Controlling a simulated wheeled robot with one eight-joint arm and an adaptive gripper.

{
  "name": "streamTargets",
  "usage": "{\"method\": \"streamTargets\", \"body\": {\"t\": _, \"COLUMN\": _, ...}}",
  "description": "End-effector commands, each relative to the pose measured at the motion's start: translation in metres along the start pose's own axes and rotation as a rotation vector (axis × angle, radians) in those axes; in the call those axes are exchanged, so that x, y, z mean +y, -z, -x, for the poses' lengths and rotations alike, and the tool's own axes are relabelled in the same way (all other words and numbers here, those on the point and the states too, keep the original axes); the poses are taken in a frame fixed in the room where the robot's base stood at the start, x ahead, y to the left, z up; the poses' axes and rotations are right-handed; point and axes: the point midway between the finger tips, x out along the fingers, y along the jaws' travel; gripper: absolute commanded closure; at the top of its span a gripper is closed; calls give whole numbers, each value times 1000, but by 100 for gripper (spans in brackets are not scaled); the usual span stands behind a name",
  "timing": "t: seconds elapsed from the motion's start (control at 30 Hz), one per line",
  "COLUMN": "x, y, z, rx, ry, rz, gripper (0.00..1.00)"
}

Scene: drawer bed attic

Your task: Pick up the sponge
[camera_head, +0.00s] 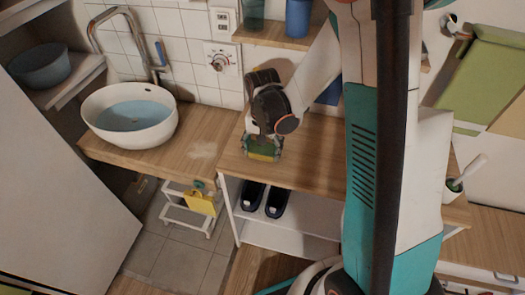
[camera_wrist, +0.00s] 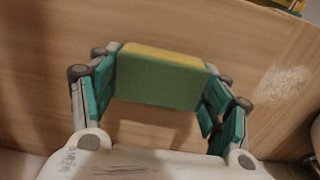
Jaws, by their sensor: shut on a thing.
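The sponge (camera_wrist: 158,82) is a block with a green face and a yellow layer, seen between my fingers in the wrist view. My gripper (camera_wrist: 160,95) is shut on the sponge, with a teal finger pad at each end of it. In the head view, my gripper (camera_head: 263,147) is over the left part of the wooden counter (camera_head: 312,150), with the sponge (camera_head: 262,155) partly showing below it. I cannot tell whether the sponge touches the counter.
A white basin (camera_head: 160,135) with water and a faucet (camera_head: 135,45) stand at the left. A yellow cloth-like item (camera_head: 200,203) hangs by a white step stool (camera_head: 185,215). Dark slippers (camera_head: 252,195) sit on the shelf below. A brush in a holder (camera_head: 455,185) is at the right.

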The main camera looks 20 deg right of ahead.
Motion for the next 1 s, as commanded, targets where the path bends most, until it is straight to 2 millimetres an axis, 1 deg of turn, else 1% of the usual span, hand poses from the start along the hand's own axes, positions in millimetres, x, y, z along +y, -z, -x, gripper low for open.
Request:
{"method": "streamTargets", "body": {"t": 0.27, "x": 0, "y": 0, "z": 1, "rx": 0, "ry": 0, "rz": 0, "gripper": 46}}
{"method": "streamTargets", "body": {"t": 0.37, "x": 0, "y": 0, "z": 5, "rx": 0, "ry": 0, "rz": 0, "gripper": 46}}
{"method": "streamTargets", "body": {"t": 0.47, "x": 0, "y": 0, "z": 13, "rx": 0, "ry": 0, "rz": 0, "gripper": 46}}
{"method": "streamTargets", "body": {"t": 0.57, "x": 0, "y": 0, "z": 28, "rx": 0, "ry": 0, "rz": 0, "gripper": 46}}
{"method": "streamTargets", "body": {"t": 0.67, "x": 0, "y": 0, "z": 49, "rx": 0, "ry": 0, "rz": 0, "gripper": 46}}
{"method": "streamTargets", "body": {"t": 0.9, "x": 0, "y": 0, "z": 117, "rx": 0, "ry": 0, "rz": 0, "gripper": 46}}
{"method": "streamTargets", "body": {"t": 1.0, "x": 0, "y": 0, "z": 142, "rx": 0, "ry": 0, "rz": 0, "gripper": 46}}
